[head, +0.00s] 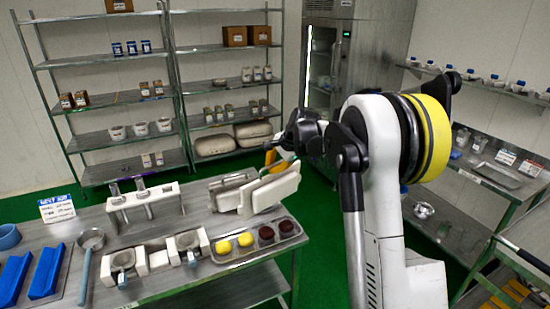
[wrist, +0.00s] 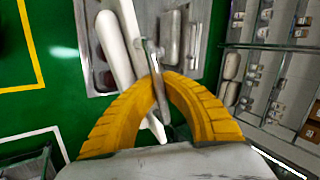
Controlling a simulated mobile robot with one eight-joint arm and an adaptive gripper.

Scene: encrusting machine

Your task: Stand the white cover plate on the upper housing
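My gripper (wrist: 160,78) has its yellow fingertips together on a thin grey handle (wrist: 150,55) in the wrist view. The handle appears to belong to the white cover plate (wrist: 120,65), seen nearly edge-on beyond the fingers. In the head view the white cover plate (head: 277,191) hangs tilted just below my gripper (head: 276,164), beside the metal parts tray and behind the dough tray. A white housing block (head: 158,202) with upright clear tubes stands at the table's back left; I cannot tell for sure that it is the upper housing.
A dough tray (head: 262,250) holds yellow and dark balls at the table's right. White housings (head: 190,240) with metal fittings stand left of it. A metal parts tray (head: 214,206) lies behind. A ladle (head: 85,268) and blue pieces (head: 45,272) lie left. Shelves (head: 105,98) stand at the back.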

